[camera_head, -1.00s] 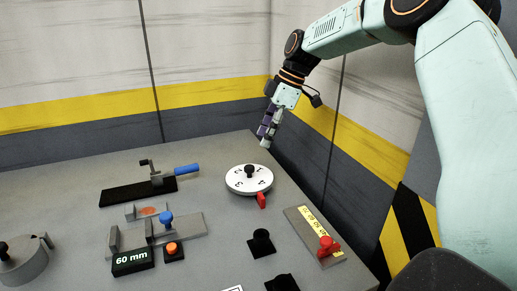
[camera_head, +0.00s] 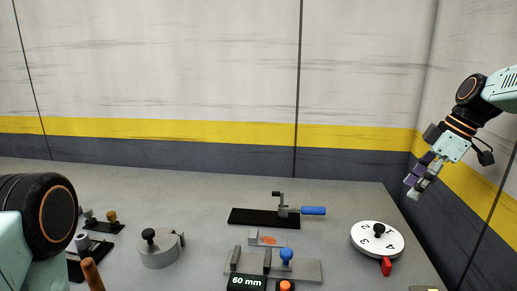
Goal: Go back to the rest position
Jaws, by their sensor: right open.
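My right gripper (camera_head: 417,184) is at the right of the head view, raised above the back right part of the table (camera_head: 335,215). It points down and to the left, and its jaws are open with nothing held between them. It is apart from the white numbered dial (camera_head: 366,241) below it. My left arm shows as a dark joint at the lower left edge; the left gripper itself is out of view.
On the table are a blue-handled clamp on a black base (camera_head: 260,217), a grey fixture (camera_head: 306,270) with a "60 mm" display (camera_head: 246,283), a grey round part with a black knob (camera_head: 158,252) and small parts at left (camera_head: 104,224). A striped wall (camera_head: 220,131) stands behind.

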